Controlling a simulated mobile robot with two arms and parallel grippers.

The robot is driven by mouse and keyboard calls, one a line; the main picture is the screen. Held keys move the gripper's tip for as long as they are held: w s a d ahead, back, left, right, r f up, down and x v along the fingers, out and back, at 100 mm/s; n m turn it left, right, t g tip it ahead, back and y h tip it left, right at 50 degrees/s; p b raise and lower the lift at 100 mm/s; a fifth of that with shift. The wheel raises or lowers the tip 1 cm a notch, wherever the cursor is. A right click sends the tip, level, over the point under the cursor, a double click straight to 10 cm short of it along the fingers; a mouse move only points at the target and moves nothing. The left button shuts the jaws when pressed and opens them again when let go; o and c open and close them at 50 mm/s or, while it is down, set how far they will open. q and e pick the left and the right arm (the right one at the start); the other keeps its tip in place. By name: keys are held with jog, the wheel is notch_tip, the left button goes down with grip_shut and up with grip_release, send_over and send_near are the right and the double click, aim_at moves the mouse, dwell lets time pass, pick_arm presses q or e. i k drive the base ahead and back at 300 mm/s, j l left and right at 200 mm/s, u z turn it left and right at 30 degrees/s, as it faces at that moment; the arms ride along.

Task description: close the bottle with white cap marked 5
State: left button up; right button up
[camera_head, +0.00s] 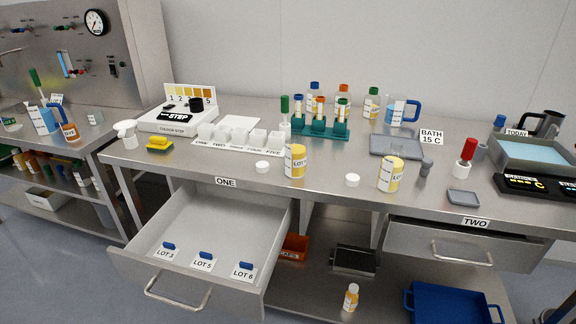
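Two yellow bottles with white labels stand upright on the steel bench: the left bottle (296,161) and the right bottle (390,175). Their labels show "LOT", but the numbers are too small to read. One white cap (262,167) lies to the left of the left bottle. Another white cap (352,180) lies between the two bottles, nearer the right one. I cannot read any mark on either cap. Both caps are apart from the bottles. Neither of my grippers is in view.
White cups (240,135), a green tube rack (318,128) and a grey tray (397,146) stand behind. A smaller bottle (350,298) stands on the lower shelf.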

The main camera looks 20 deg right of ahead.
aim_at(295, 145)
jog(key=i+j+z, duration=0.2)
jog(key=z, duration=0.25)
jog(key=i+j+z, duration=0.1)
jog(key=j+z, duration=0.35)
jog(key=i+j, duration=0.1)
jog(key=j, duration=0.35)
jog(key=i+j+z, duration=0.15)
jog(key=j, duration=0.35)
jog(key=i+j, duration=0.1)
jog(key=j, duration=0.35)
jog(key=j+z, duration=0.1)
jog(key=j, duration=0.35)
jog(key=i, duration=0.05)
